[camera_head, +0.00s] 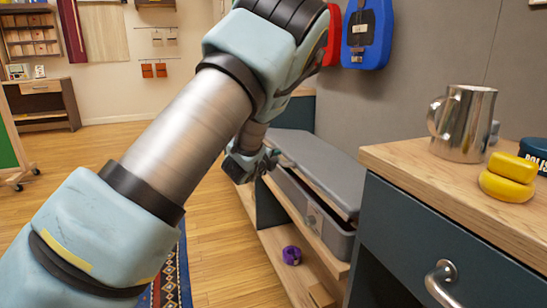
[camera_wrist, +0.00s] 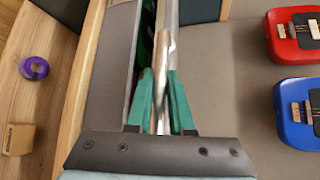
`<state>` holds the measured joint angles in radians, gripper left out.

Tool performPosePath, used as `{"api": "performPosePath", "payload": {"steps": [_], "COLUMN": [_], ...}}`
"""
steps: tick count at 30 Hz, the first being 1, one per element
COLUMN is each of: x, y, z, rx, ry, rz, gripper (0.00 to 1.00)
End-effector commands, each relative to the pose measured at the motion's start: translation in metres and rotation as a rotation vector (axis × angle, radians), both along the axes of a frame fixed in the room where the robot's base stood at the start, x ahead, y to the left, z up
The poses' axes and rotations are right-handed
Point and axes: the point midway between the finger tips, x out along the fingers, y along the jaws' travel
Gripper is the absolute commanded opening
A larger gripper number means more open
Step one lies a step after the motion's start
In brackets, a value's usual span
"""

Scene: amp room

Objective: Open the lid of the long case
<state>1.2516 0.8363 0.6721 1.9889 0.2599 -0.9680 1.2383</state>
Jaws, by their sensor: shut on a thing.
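The long grey case (camera_head: 318,221) lies on a wooden bench along the wall. Its grey lid (camera_head: 312,165) is slightly raised at the front, with a narrow dark gap between lid and base. My gripper (camera_head: 258,162) is at the far part of the case's front edge, partly hidden by my arm. The case's base (camera_wrist: 111,65) shows left of the fingers, with a dark and green interior in the gap.
A wooden-topped cabinet (camera_head: 400,160) stands close at right, with a metal mug (camera_head: 463,124) and yellow rolls (camera_head: 508,178) on top. A purple roll (camera_head: 291,255) sits on the lower shelf. Blue (camera_head: 367,32) and red (camera_head: 331,38) items hang on the wall. Open floor lies left.

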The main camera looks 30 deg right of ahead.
Motion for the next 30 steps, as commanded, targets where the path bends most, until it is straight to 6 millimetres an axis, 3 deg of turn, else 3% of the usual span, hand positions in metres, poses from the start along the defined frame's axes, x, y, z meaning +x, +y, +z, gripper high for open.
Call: {"api": "performPosePath", "payload": {"steps": [1,9,30], "x": [-0.001,-0.003,-0.012], "y": [-0.004,-0.021,-0.101], "z": [0.024,0.076,0.184], "rx": [0.026,0.207,0.654], "ry": [-0.006,-0.028,-0.082], "rz": [-0.003,-0.004,-0.002], "gripper": [0.0,0.0,0.0]}}
